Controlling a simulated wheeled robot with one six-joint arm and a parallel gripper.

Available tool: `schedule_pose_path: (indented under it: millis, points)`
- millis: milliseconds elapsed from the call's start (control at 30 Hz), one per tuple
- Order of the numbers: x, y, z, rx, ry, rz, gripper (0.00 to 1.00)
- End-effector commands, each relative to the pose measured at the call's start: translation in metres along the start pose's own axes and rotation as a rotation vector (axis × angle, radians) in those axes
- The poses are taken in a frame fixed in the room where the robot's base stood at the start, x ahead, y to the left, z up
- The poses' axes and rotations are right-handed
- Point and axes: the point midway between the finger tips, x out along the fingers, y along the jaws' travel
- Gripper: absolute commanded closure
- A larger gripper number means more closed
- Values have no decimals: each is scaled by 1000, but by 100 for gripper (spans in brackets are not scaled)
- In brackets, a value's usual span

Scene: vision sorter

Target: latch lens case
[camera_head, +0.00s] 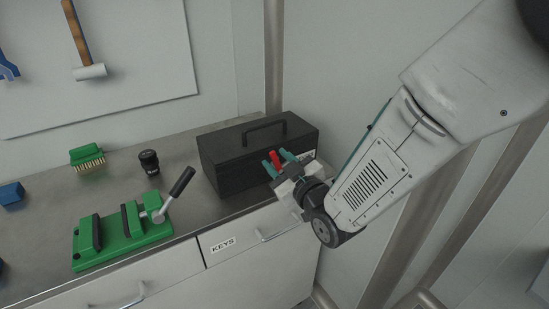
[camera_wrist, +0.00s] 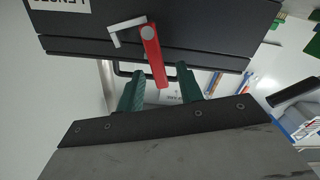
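The lens case (camera_head: 225,160) is a black box with a carrying handle on its lid, standing on the grey bench. Its lid looks down. A red latch lever (camera_wrist: 154,58) sits on its side, beside a pale bent bracket (camera_wrist: 122,31); the lever also shows in the head view (camera_head: 275,158). My gripper (camera_wrist: 160,70) is open, with one green finger on each side of the lever's free end. Gaps show between the lever and both fingers. In the head view my gripper (camera_head: 276,160) is at the case's right front.
A green vise-like fixture (camera_head: 133,234) with a black-gripped lever stands left of the case. A green brush (camera_head: 87,157), a dark cylinder (camera_head: 149,161) and a blue block (camera_head: 12,194) are farther left. The drawer labelled KEYS (camera_head: 240,244) is below.

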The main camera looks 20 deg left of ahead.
Motion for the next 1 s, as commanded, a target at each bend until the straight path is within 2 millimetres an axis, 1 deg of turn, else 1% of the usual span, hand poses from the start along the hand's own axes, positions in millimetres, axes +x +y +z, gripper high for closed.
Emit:
schedule_pose_path:
  millis: [33,100,200,467,567,600,833,933,1000]
  points:
    - [7,0,0,0,0,0,64]
    - [13,0,0,0,0,0,64]
    - [19,0,0,0,-1,0,64]
    - [20,0,0,1,-1,1,64]
    - [20,0,0,1,-1,1,89]
    - [20,0,0,1,-1,1,100]
    - [20,-2,0,-3,0,-2,100]
    - [22,-9,-3,-18,3,-11,100]
    - [25,-18,-6,-37,7,-21,100]
